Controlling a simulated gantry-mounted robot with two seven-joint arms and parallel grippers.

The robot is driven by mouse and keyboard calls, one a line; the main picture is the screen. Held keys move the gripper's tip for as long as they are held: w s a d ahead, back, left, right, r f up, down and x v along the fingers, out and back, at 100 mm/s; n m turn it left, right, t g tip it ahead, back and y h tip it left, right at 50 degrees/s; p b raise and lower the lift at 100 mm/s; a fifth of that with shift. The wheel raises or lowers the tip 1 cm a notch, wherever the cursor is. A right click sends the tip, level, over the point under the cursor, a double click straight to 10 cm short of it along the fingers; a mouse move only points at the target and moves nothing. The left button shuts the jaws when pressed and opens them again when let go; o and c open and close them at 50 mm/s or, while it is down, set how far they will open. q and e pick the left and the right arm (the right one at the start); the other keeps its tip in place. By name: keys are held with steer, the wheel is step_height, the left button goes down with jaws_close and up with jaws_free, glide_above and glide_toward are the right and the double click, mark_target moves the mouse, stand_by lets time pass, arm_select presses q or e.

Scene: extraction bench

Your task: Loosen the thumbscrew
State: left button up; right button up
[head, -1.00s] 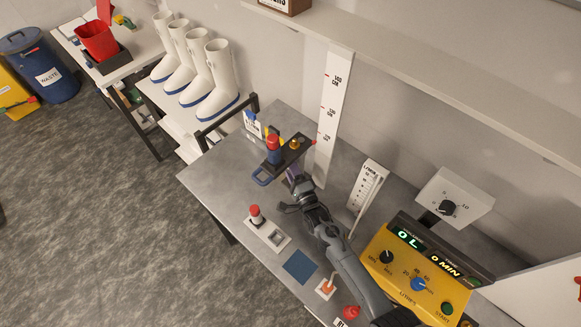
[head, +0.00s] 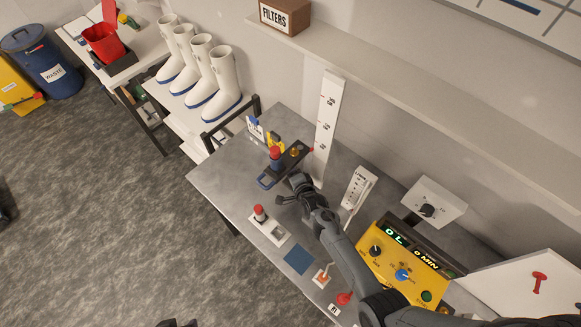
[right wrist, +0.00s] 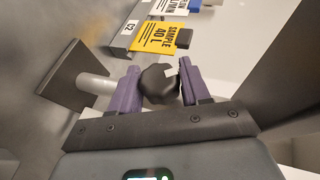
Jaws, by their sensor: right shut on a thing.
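A black ribbed knob (right wrist: 160,85), which looks like the thumbscrew, sits between the purple fingers of my right gripper (right wrist: 162,88) in the right wrist view. The fingers are shut on its sides. A pale grey cylinder (right wrist: 97,84) and a dark plate (right wrist: 75,80) are beside it. In the head view my right gripper (head: 297,182) is at the near side of a dark holder (head: 289,162) on the bench; the knob cannot be made out there. A small dark shape at the bottom edge may be my left gripper (head: 178,323); its fingers are not clear.
The holder carries a red-topped part (head: 275,153) and a brass knob (head: 295,151). A yellow sample card (right wrist: 160,37) stands close by. A red-button panel (head: 270,229), a gauge (head: 359,188) and a yellow console (head: 400,265) flank my right arm. Bare bench (head: 225,175) lies left.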

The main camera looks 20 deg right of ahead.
stand_by(0.4)
steer(key=o, duration=0.9)
steer(key=shift+o, duration=0.2)
steer(key=shift+s, duration=0.15)
steer(key=v, duration=1)
steer(key=shift+s+r, duration=0.2)
steer(key=shift+r, duration=0.2)
